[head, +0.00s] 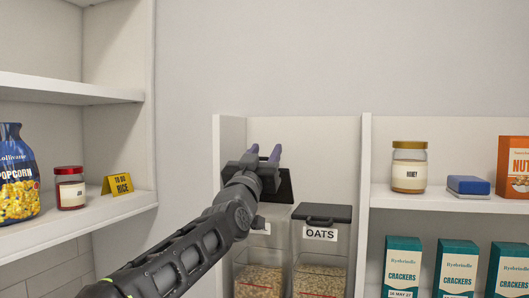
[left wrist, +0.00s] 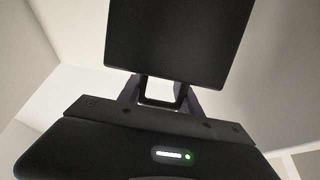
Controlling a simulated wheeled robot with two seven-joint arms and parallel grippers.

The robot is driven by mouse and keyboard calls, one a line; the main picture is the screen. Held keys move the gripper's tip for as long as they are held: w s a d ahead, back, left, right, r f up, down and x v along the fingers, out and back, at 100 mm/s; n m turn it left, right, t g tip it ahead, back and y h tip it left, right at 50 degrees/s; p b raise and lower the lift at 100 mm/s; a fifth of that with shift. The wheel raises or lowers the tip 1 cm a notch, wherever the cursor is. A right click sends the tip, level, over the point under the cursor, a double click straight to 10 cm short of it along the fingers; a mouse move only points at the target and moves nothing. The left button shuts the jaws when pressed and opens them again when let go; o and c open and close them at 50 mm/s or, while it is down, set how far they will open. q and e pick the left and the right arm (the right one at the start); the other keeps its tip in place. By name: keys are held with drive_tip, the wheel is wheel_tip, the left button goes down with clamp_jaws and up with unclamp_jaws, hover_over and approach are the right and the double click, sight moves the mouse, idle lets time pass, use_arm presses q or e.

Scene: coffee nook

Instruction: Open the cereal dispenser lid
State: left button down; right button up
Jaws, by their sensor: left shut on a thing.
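Two clear cereal dispensers stand side by side in the shelf bay in the head view. The left dispenser (head: 258,278) is partly behind my arm, and its label is mostly hidden. Its dark lid (head: 286,188) is tilted up steeply, away from the container top. The right dispenser, labelled OATS (head: 320,262), has its dark lid (head: 322,213) lying flat and shut. My left gripper (head: 264,154) is above the left dispenser. In the left wrist view the raised lid (left wrist: 180,40) fills the upper middle, and the gripper's fingers (left wrist: 160,95) are shut on its loop handle (left wrist: 160,103).
A white upright panel (head: 363,190) stands right of the dispensers. A jam jar (head: 70,188) and popcorn bag (head: 17,175) stand on the left shelf. The wall above is clear.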

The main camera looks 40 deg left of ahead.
use_arm(q)
drive_tip(key=shift+w+a+f, duration=0.1)
drive_tip(key=shift+w+f, duration=0.3)
drive_tip(key=shift+f, duration=0.4)
drive_tip(key=c, duration=1.2)
unclamp_jaws()
drive_tip(key=shift+w, duration=0.1)
drive_tip(key=shift+o, duration=0.8)
drive_tip(key=shift+w+a+f, duration=0.1)
drive_tip(key=shift+w+f, duration=0.05)
drive_tip(key=shift+w, duration=0.05)
drive_tip(key=shift+o, duration=1.1)
drive_tip(key=shift+s, duration=0.15)
drive_tip(key=s+d+r, duration=0.2)
drive_tip(key=s, duration=0.6)
drive_tip(key=shift+s+d+r, duration=0.2)
drive_tip(key=shift+d+r, duration=0.1)
drive_tip(key=shift+d, duration=0.1)
